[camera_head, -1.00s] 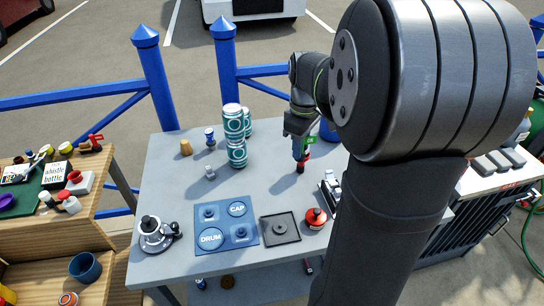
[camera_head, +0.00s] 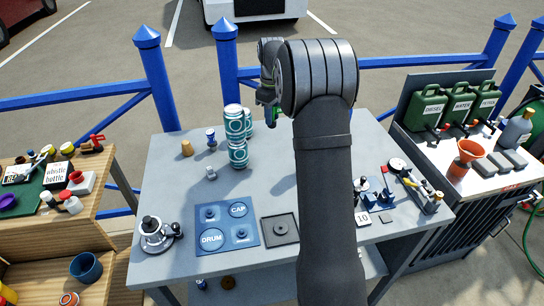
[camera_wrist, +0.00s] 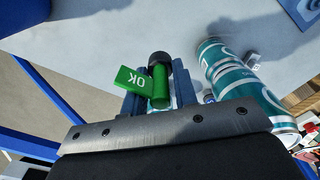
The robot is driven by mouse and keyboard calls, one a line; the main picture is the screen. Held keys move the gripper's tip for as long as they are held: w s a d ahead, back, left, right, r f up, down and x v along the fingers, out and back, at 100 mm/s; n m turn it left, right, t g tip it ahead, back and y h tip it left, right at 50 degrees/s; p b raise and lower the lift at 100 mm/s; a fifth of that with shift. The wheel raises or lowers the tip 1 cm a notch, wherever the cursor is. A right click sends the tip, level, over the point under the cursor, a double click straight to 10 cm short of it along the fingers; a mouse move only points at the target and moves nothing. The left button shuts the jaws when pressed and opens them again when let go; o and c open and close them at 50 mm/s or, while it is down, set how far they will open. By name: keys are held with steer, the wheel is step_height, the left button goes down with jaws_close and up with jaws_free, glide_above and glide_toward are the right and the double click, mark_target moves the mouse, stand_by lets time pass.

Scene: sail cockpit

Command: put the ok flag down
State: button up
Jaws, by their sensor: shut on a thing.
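The OK flag (camera_wrist: 133,80) is green with white letters on a green stick with a black round end. In the wrist view it sits between the blue fingers of my gripper (camera_wrist: 158,88), which is shut on it. A bit of green shows there. In the wrist view the black end points toward the grey table top (camera_wrist: 110,30). I cannot tell how high the flag is above the table.
Teal-and-white cans (camera_head: 237,153), two of them stacked, stand close left of my gripper. A blue board (camera_head: 225,240) and a dark square tray (camera_head: 266,228) lie at the front. Blue railing (camera_head: 190,92) runs behind the table. My arm hides the table's middle right.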

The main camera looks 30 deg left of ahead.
step_height(320, 180, down, 13)
stand_by(0.5)
steer(key=shift+f, duration=0.1)
steer(key=o, duration=1)
step_height(320, 180, up, 12)
steer(key=shift+r, duration=0.15)
steer(key=shift+f, duration=4.4)
steer(key=shift+f, duration=0.15)
